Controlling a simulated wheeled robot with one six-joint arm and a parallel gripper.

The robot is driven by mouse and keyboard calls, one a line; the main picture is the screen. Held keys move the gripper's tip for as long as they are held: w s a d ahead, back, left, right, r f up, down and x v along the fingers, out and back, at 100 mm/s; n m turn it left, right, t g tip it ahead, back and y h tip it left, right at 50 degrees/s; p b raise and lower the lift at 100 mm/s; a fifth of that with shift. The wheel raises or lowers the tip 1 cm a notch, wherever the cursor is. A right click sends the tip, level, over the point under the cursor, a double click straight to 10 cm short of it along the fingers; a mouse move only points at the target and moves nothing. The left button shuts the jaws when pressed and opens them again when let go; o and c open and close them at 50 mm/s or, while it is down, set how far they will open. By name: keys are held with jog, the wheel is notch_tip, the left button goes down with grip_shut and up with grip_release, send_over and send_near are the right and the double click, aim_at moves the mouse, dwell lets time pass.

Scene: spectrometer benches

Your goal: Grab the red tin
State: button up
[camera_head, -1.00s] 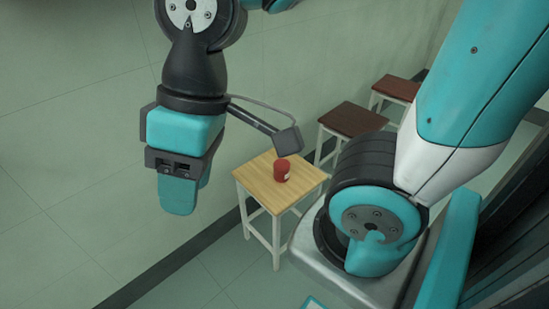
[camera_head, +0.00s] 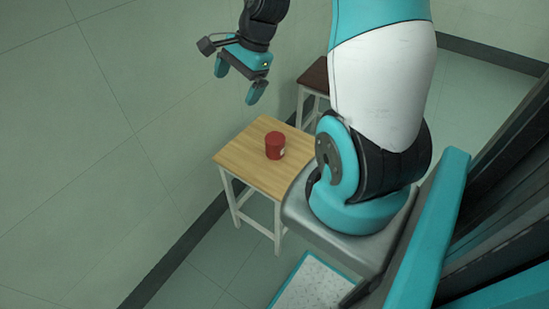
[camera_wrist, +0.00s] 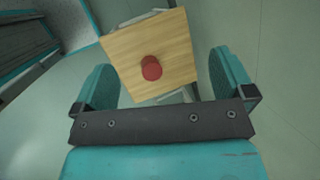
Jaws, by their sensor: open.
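In the wrist view the tin (camera_wrist: 151,68) shows near the middle of the stool top (camera_wrist: 180,45), ahead of and between my two fingers. My gripper (camera_head: 238,88) is open and empty. In the head view it is above and to the left of the tin, apart from it, with its fingers pointing down.
A dark-topped stool (camera_head: 316,75) stands behind the wooden one, partly hidden by my arm. The wall (camera_head: 90,120) runs close along the left side of the stools. A white panel with a teal edge (camera_head: 312,285) is at the bottom. The stool top around the tin is clear.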

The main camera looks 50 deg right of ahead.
jog(key=s+d+f+m+h+b, duration=0.1)
jog(key=s+d+f+m+b, duration=0.2)
jog(key=d+f+m, duration=0.65)
jog(key=m+t, duration=0.1)
jog(key=m, duration=0.2)
send_near(276, 138)
jog(key=shift+m+h, duration=0.25)
jog(key=shift+h, duration=0.05)
jog(key=b+x, duration=0.2)
jog(key=x, duration=0.4)
jog(key=shift+w+d+f+b, duration=0.1)
jog(key=shift+w+f+b, duration=0.05)
jog(key=shift+f+b, duration=0.2)
jog(key=x, duration=0.2)
jog(key=a+b+x, duration=0.1)
jog(key=x, duration=0.1)
jog(key=shift+f, duration=0.3)
jog(key=shift+w+f, duration=0.25)
jog(key=shift+f, duration=0.2)
jog(key=c, duration=1.1)
jog(key=shift+r, duration=0.15)
